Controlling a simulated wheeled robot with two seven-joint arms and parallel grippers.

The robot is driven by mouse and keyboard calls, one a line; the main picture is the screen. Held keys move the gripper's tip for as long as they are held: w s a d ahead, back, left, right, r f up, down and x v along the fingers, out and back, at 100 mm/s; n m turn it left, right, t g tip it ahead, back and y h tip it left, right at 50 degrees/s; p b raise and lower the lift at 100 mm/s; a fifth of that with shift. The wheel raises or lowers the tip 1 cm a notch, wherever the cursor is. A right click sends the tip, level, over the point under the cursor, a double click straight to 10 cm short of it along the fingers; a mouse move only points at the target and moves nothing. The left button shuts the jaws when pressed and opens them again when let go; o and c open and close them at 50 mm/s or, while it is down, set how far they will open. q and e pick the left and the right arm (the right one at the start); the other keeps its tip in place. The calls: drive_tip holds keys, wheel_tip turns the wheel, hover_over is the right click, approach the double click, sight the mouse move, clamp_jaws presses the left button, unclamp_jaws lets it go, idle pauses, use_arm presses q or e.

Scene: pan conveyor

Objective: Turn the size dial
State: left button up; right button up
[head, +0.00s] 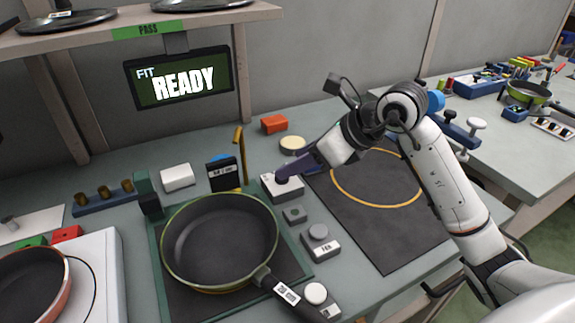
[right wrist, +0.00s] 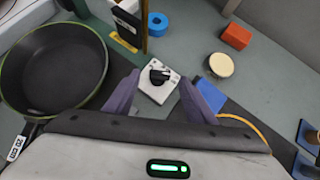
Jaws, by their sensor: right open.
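The size dial is a black knob (right wrist: 159,76) on a white box (right wrist: 153,93) with small marks around it. In the head view the white box (head: 288,191) sits just right of the pan fixture, its knob largely hidden by my gripper. My right gripper (head: 285,175) reaches it from the upper right. In the right wrist view its two purple fingers (right wrist: 158,80) are open, one on each side of the knob. I cannot tell whether they touch it. My left gripper is not in view.
A green-rimmed pan (head: 220,240) rests on the fixture beside the dial. Grey button boxes (head: 318,238) stand in front of it. A red-orange block (head: 274,124) and a cream disc (head: 292,144) lie behind. A display (head: 182,82) reads "FIT READY". A dark mat (head: 385,235) lies right.

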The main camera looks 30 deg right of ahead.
drive_tip(key=shift+x, duration=1.25)
drive_tip(key=shift+w+a+f, duration=0.2)
drive_tip(key=shift+w+f, duration=0.15)
drive_tip(key=shift+w, duration=0.05)
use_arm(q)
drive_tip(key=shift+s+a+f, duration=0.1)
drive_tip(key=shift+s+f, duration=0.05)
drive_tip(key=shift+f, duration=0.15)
use_arm(e)
drive_tip(key=c, duration=1)
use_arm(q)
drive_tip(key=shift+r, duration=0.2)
use_arm(e)
drive_tip(key=shift+c, duration=0.2)
